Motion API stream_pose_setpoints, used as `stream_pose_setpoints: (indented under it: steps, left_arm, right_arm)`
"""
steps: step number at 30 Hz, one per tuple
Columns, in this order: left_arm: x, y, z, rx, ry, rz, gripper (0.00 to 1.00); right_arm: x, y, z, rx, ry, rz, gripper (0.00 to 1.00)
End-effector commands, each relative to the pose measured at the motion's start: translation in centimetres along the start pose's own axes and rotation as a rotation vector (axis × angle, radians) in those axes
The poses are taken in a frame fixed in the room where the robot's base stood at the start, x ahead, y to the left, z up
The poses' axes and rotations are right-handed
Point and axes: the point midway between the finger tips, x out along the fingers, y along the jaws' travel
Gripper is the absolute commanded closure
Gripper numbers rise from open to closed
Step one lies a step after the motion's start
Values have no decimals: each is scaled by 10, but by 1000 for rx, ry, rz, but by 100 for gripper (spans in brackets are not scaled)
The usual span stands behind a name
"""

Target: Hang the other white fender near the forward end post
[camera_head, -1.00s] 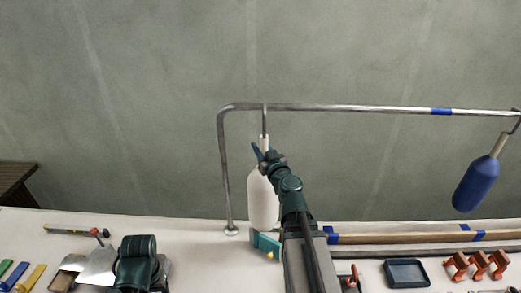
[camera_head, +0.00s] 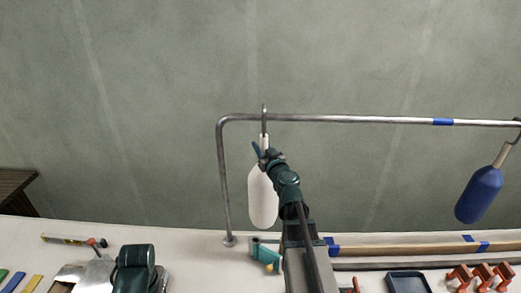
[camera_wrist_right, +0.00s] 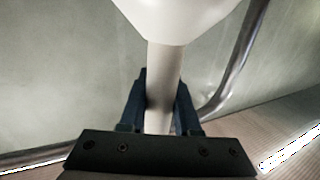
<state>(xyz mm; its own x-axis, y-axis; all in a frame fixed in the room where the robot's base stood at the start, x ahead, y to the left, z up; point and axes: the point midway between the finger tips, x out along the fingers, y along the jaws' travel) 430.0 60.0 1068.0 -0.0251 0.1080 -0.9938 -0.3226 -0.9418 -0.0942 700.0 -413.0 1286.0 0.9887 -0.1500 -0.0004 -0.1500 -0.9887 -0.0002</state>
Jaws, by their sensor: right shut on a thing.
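A white fender (camera_head: 263,200) hangs upright at the left end of the metal rail (camera_head: 340,119), close to the end post (camera_head: 224,185). My right gripper (camera_head: 263,152) is shut on the fender's pale neck, just under its hook (camera_head: 264,112). The hook's tip shows above the rail line; whether it rests on the rail or is apart from it, I cannot tell. In the right wrist view the neck (camera_wrist_right: 162,80) stands between the fingers, with the white body (camera_wrist_right: 175,15) at the top. A blue fender (camera_head: 480,193) hangs farther right.
Below the rail, a pale worktop (camera_head: 190,240) holds a teal piece (camera_head: 262,254), a wooden strip (camera_head: 390,250), a dark tray (camera_head: 407,282) and orange clamps (camera_head: 482,275). The rail between the two fenders is clear, apart from a blue tape band (camera_head: 443,122).

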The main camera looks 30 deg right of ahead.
Motion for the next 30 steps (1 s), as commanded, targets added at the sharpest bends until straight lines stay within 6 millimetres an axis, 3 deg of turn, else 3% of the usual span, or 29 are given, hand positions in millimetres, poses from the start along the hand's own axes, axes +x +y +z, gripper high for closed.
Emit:
stream_pose_setpoints:
  steps: [21,30]
  left_arm:
    - [0,0,0,0,0,0,34]
    - [26,2,-2,5,0,-1,34]
  right_arm:
    - [39,19,0,1,0,8,100]
    - [38,15,26,1,0,3,100]
